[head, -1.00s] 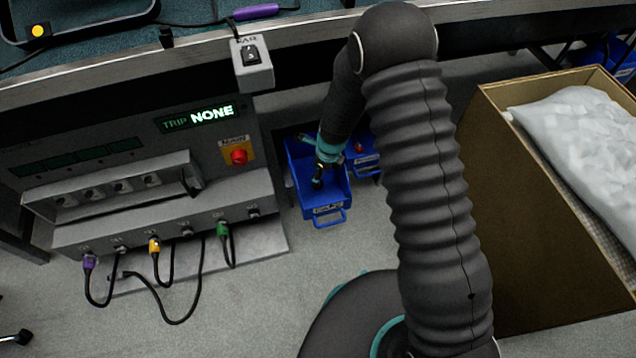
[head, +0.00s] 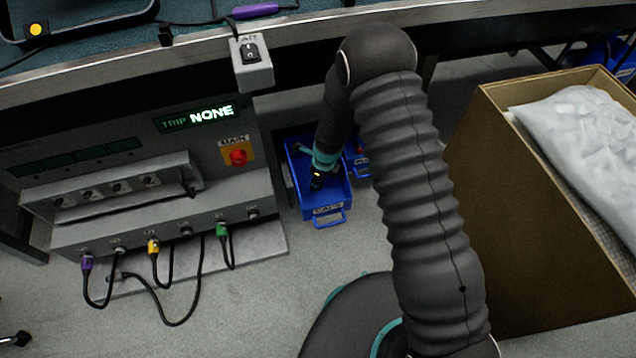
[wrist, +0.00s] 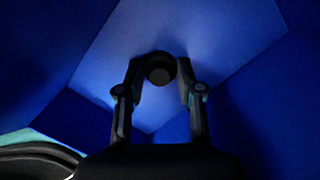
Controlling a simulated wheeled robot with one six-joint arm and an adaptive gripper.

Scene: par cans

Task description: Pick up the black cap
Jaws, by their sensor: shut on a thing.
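The black cap (wrist: 160,68) is a small round dark piece with a hollow centre, between my fingertips in the wrist view. My gripper (wrist: 159,80) is shut on it, one finger on each side. Around them are the blue walls and floor of a blue bin (wrist: 215,35). In the head view my gripper (head: 317,182) reaches down into the same blue bin (head: 328,218), which stands on the floor. The cap cannot be made out there. I cannot tell whether the cap still touches the bin floor.
A grey control box (head: 235,195) with a red button and plugged cables stands just left of the bin. A second blue bin (head: 362,165) is partly hidden behind my arm. A cardboard box (head: 530,200) with a white bag (head: 590,140) stands on the right.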

